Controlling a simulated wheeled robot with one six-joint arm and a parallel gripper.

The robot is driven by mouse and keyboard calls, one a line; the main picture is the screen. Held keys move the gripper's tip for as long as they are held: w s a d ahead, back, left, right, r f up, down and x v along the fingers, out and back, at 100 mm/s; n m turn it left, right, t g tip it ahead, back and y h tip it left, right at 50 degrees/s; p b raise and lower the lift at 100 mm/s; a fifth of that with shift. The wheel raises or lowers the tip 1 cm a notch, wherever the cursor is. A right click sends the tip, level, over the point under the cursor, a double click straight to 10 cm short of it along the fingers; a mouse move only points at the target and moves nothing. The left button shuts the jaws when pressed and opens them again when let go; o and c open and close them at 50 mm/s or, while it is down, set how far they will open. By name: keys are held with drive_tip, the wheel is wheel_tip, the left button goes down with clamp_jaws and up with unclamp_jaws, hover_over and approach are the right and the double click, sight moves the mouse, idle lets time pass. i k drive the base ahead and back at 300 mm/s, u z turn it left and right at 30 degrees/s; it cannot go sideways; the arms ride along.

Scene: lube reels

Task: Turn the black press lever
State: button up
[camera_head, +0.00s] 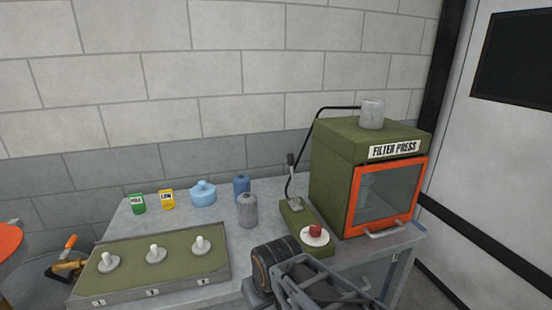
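The black press lever (291,160) stands roughly upright on a green control box (292,217) at the left side of the filter press. Its dark handle is at the top, and its thin stem runs down to a small light plate. A red button (315,231) on a pale round base sits at the front of the same box. The green filter press (333,175) has an orange-framed glass door that looks shut. My arm comes in at the bottom, in front of the control box. I cannot make out my gripper's fingers.
A black cable (317,122) runs near the lever. Grey (248,211) and blue (241,186) canisters, a light-blue jug (203,193) and small yellow (167,199) and green (138,204) cans stand left. A green panel (150,272) with three knobs lies front left.

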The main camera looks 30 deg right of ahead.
sight(291, 160)
drive_tip(key=u, duration=2.15)
drive_tip(key=k, duration=1)
drive_tip(key=z, duration=1.65)
drive_tip(key=i, duration=1)
